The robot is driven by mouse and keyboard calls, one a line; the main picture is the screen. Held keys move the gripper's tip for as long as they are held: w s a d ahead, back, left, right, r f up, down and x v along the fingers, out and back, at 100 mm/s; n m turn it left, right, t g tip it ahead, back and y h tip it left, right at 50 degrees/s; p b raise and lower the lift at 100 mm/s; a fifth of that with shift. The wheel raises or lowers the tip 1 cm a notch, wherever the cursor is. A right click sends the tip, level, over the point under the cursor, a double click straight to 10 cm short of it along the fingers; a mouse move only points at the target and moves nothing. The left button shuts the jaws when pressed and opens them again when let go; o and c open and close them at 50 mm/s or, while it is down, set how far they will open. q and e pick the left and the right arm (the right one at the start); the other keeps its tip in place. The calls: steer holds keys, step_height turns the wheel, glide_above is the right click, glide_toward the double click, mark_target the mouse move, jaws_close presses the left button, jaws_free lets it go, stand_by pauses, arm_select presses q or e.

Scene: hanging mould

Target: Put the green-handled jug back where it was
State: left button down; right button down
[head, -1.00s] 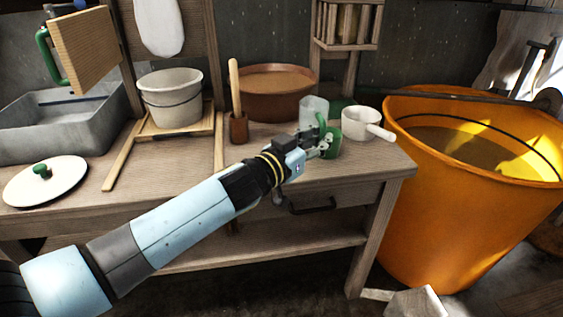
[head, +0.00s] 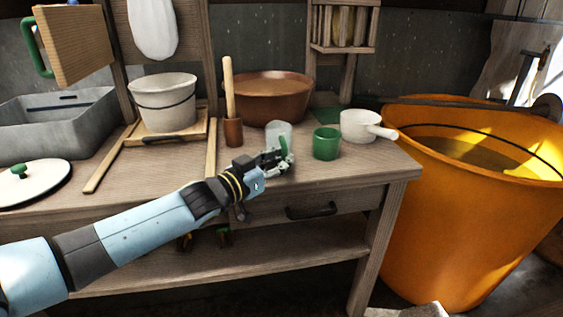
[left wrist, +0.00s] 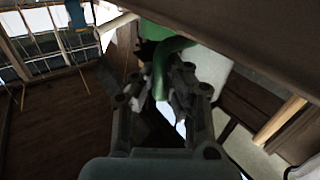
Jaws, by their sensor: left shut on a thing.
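The green-handled jug (head: 278,130) has a pale, see-through body and stands upright over the worktop's front middle, left of a green cup (head: 326,144). My left gripper (head: 279,160) is shut on its green handle, in front of the body. I cannot tell whether its base touches the worktop. In the left wrist view the green handle (left wrist: 174,50) lies between the fingers (left wrist: 168,88), with the pale jug body (left wrist: 205,70) behind. My right gripper is not in view.
A white saucepan (head: 360,125) and a green patch (head: 326,114) are right of the jug. A brown basin (head: 265,98) and a wooden pestle in a mortar (head: 232,130) stand behind and left. A large orange bucket (head: 440,220) flanks the worktop (head: 370,168).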

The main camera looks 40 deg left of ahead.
arm_select(q)
steer(key=shift+f, duration=0.1)
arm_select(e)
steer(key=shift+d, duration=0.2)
arm_select(q)
steer(key=c, duration=1.4)
jaws_free()
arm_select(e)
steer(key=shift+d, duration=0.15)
